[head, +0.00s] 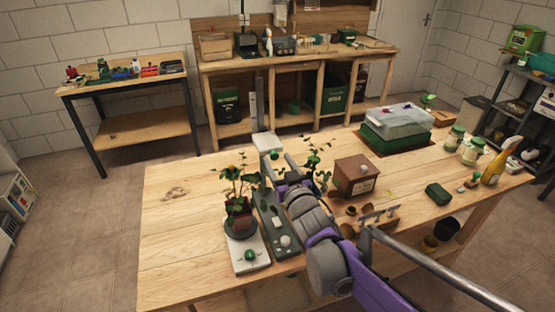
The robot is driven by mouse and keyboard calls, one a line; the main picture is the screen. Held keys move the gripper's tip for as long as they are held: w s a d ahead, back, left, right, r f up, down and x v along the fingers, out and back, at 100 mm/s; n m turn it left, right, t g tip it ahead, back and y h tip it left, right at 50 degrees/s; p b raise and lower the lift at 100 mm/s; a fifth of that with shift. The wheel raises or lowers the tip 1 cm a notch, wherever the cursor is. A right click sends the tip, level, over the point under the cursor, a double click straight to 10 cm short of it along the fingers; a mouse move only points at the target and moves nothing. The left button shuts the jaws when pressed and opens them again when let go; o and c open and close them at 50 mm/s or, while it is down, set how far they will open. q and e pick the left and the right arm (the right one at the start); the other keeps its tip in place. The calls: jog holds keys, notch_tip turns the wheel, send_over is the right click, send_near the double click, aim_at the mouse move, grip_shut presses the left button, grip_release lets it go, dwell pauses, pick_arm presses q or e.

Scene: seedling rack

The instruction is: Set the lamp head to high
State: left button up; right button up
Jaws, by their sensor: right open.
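The lamp has a green-grey base (268,216) on the table with a pale round knob, and a tall grey post (259,100). A pale lamp head (268,143) shows low in front of the upper post. My right gripper (276,170) is open and close to the lamp, just below the head in the picture. I cannot tell whether it touches the head or post. My purple and grey right arm hides part of the table and lamp surroundings. My left gripper is not in view.
A potted plant (240,208) stands on a white tray (246,266) left of the base. A brown box (355,176), another leafy plant (317,156) and a covered green tray (395,138) lie to the right.

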jog(key=shift+w+a, duration=0.2)
jog(key=shift+w, duration=0.35)
grip_shut()
dwell(1.1)
